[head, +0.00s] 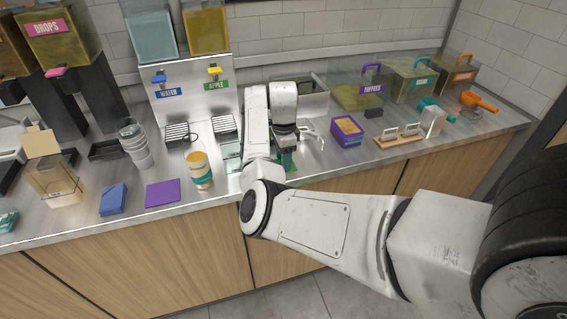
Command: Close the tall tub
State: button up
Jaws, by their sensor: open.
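My gripper (286,148) points down over the counter, right of the middle of its near part, and is mostly hidden by my own arm. A green object (288,161) shows just below it; whether they touch I cannot tell. A pale teal clear container (232,157) is partly hidden behind my arm.
A purple mat (163,193) and a blue box (113,200) lie left of the tub. Stacked cups (135,145) stand behind. A purple box (346,131), a wooden rack (399,138) and an orange scoop (478,101) are at right. The drink dispenser (197,97) stands behind.

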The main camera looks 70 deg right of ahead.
grip_shut()
dwell(0.4)
